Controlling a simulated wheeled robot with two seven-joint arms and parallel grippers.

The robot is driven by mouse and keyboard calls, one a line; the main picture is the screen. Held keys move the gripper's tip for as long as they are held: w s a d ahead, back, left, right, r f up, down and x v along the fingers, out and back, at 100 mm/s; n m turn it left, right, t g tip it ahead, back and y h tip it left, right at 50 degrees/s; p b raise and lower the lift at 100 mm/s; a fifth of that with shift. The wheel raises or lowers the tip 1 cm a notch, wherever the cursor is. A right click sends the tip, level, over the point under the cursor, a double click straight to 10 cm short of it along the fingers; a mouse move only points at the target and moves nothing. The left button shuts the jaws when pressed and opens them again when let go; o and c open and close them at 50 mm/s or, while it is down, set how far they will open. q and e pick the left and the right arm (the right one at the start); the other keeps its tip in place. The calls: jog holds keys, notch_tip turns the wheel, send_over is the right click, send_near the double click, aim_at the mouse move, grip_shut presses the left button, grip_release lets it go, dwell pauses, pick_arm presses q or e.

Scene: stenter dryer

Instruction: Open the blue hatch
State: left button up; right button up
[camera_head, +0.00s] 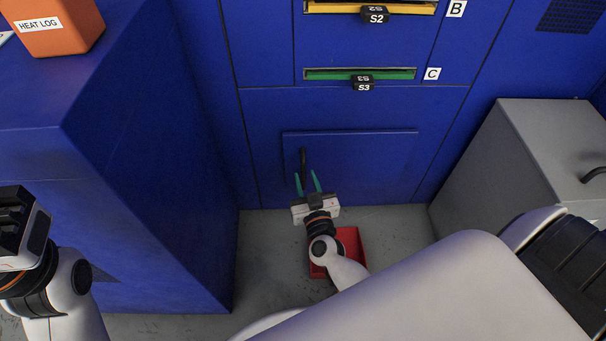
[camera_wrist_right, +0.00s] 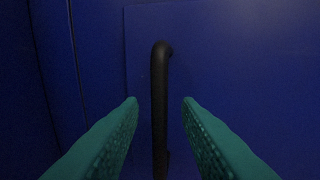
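The blue hatch (camera_head: 370,160) is a flat panel low on the blue machine front, and it looks closed. Its black upright bar handle (camera_head: 303,158) is near its left edge. My right gripper (camera_head: 308,182) is open in front of the handle, with green fingers. In the right wrist view the handle (camera_wrist_right: 160,95) stands between the two open fingertips (camera_wrist_right: 160,103), with a gap on each side. The hatch surface (camera_wrist_right: 240,60) fills the background there. My left gripper (camera_head: 15,225) is at the left edge, and its finger opening is unclear.
A red tray (camera_head: 350,243) is on the floor below the hatch, partly hidden by my right arm. A grey cabinet (camera_head: 550,145) stands at right. A blue block (camera_head: 140,150) stands at left with an orange box (camera_head: 55,25) on top. Slots S2 and S3 are above the hatch.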

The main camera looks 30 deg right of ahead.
aim_at(304, 174)
jog(key=shift+b+x, duration=0.35)
jog(key=shift+x, duration=1.3)
grip_shut()
